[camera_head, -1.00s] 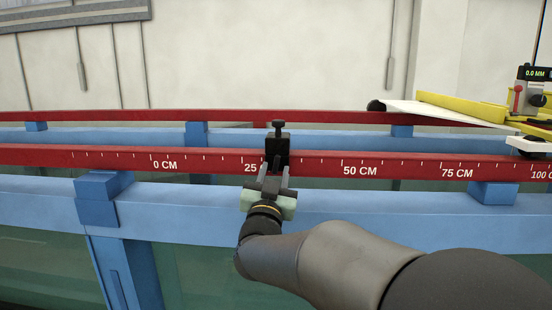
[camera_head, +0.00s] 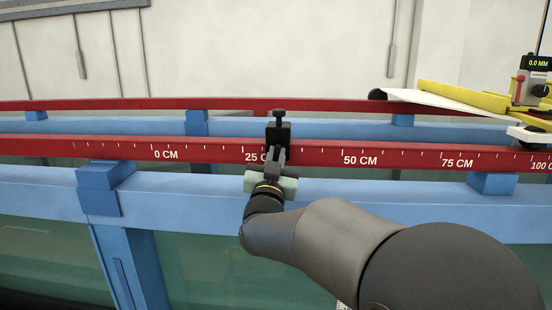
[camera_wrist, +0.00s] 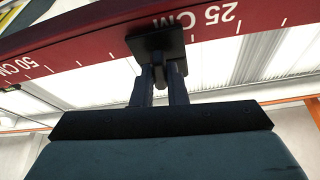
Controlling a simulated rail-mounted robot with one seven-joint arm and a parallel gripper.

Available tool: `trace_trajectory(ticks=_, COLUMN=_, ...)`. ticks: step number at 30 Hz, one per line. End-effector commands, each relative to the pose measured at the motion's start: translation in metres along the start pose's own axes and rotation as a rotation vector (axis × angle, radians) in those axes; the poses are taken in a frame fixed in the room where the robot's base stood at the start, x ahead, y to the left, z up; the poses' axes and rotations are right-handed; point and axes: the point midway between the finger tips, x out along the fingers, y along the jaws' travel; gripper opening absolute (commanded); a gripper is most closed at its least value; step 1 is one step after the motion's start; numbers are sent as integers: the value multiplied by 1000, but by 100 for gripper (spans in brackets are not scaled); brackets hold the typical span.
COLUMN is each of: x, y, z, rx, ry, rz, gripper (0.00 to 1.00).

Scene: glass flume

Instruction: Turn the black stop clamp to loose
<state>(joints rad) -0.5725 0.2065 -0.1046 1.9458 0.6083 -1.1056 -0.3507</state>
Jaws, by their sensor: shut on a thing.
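The black stop clamp (camera_head: 278,131) sits on the near red rail between the 25 CM and 50 CM marks, with a small knob standing up on top. In the wrist view the clamp (camera_wrist: 155,42) is a dark block on the rail, with a short piece hanging below it. My gripper (camera_head: 274,157) is at the clamp's near, lower side. In the wrist view my gripper's fingers (camera_wrist: 161,86) are shut on that hanging part of the clamp. The fingers hide most of the gripped part, so its turn angle is unclear.
The red scaled rail (camera_head: 200,153) runs across on blue supports (camera_head: 105,175) above a blue beam and glass wall. A second red rail (camera_head: 330,117) lies behind. A yellow carriage (camera_head: 455,99) with a gauge reading 0.0 MM (camera_head: 538,63) stands at the right.

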Motion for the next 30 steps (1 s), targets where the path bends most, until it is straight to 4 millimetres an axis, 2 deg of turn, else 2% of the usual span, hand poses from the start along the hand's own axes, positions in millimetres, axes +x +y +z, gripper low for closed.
trace_trajectory(ticks=11, x=-2, y=2, z=4, rx=-191, ry=3, rz=-79, gripper=0)
trace_trajectory(ticks=30, x=-1, y=2, z=2, rx=-734, ry=2, rz=-303, gripper=0)
